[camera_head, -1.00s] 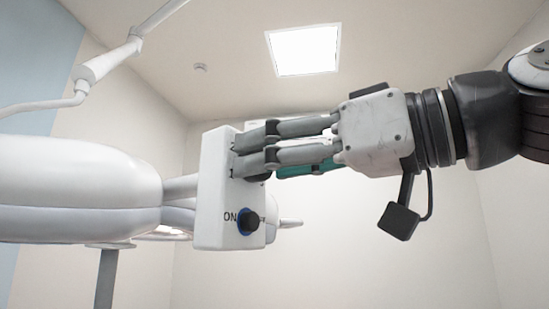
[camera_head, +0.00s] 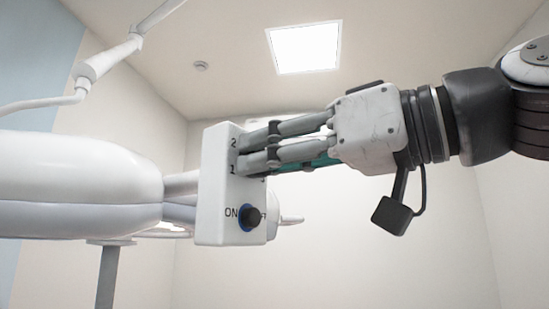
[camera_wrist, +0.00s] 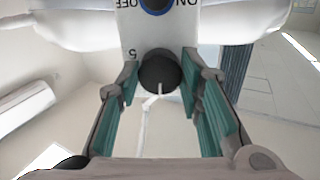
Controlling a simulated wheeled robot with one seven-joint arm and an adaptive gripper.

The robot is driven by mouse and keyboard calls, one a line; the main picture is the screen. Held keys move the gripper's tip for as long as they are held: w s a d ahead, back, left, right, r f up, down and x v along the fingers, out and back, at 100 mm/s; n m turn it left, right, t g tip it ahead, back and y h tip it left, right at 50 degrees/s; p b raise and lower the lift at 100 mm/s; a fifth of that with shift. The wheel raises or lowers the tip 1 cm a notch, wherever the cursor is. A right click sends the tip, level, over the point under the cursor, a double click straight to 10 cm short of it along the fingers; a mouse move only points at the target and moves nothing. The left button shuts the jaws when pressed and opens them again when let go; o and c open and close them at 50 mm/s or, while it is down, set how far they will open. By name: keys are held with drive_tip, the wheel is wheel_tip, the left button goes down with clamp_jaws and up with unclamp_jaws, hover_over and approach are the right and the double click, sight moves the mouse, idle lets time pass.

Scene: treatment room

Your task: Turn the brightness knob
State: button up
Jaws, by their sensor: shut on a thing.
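The white control box (camera_head: 213,200) is upright at centre left in the head view, with the figures 1 and 2 printed on its face. In the wrist view, the brightness knob (camera_wrist: 160,72) is a round black knob beside a printed 5. My gripper (camera_wrist: 159,76) has its teal-padded fingers on both sides of this knob, shut on it. In the head view my gripper (camera_head: 246,151) reaches the box from the right, and its grey fingers hide the knob.
A second black knob (camera_head: 251,217) with a blue ring and ON/OFF marking is lower on the box. A bulky white lamp body (camera_head: 80,185) joins the box on the left. A white jointed arm (camera_head: 95,68) hangs at upper left. The space right of the box below my arm is clear.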

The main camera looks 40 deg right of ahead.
drive_tip(key=m+b, duration=0.1)
drive_tip(key=m, duration=1)
drive_tip(key=shift+r+b, duration=0.1)
drive_tip(key=shift+b, duration=0.25)
idle(0.5)
drive_tip(key=o, duration=1.2)
drive_tip(key=shift+c, duration=0.2)
drive_tip(key=v, duration=1.2)
drive_tip(key=shift+w+a, duration=0.1)
